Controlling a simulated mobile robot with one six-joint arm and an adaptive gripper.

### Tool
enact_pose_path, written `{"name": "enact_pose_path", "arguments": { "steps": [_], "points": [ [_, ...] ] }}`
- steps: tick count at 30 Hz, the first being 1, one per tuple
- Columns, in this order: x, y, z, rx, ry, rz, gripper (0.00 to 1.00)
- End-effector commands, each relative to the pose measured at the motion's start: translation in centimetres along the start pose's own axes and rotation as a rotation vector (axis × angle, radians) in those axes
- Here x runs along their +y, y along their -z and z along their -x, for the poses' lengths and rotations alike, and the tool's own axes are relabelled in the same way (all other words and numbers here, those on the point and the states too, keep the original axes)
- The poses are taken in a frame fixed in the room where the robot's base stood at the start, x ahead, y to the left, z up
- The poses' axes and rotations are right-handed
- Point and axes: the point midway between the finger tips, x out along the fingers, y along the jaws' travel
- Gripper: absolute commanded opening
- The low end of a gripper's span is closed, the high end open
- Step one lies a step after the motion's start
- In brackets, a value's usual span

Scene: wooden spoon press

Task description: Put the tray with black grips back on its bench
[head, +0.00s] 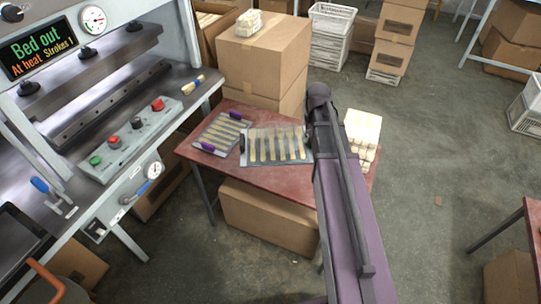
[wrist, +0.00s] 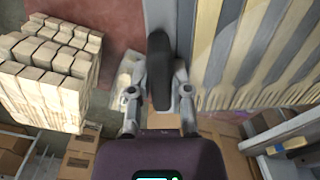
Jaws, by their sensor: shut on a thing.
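The tray with black grips (head: 275,160) is a grey tray bearing a row of wooden spoons, at the red bench top (head: 310,183) in the head view. Its left black grip (head: 243,143) shows; its right end is hidden behind my arm. In the wrist view, my gripper (wrist: 158,97) is shut on a black grip (wrist: 158,62), with a finger on each side. The spoon-laden tray (wrist: 206,50) extends to the right there. I cannot tell whether the tray rests on the bench or hangs just above it.
A tray with purple grips (head: 208,147) lies at the left on the same bench. Stacked pale wooden pieces (head: 362,127) stand at its right; they also show in the wrist view (wrist: 50,75). Cardboard boxes (head: 262,55) stand behind. The press (head: 130,140) is at left.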

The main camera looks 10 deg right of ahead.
Motion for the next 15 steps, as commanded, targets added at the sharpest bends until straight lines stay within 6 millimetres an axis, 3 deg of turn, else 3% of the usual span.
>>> {"name": "enact_pose_path", "arguments": {
  "steps": [1, 15],
  "points": [
    [-0.6, -0.5, -1.7, 0.001, 0.002, -0.022, 0.00],
    [-4.7, -3.6, -9.3, 0.004, 0.012, -0.292, 0.00]
  ]
}}
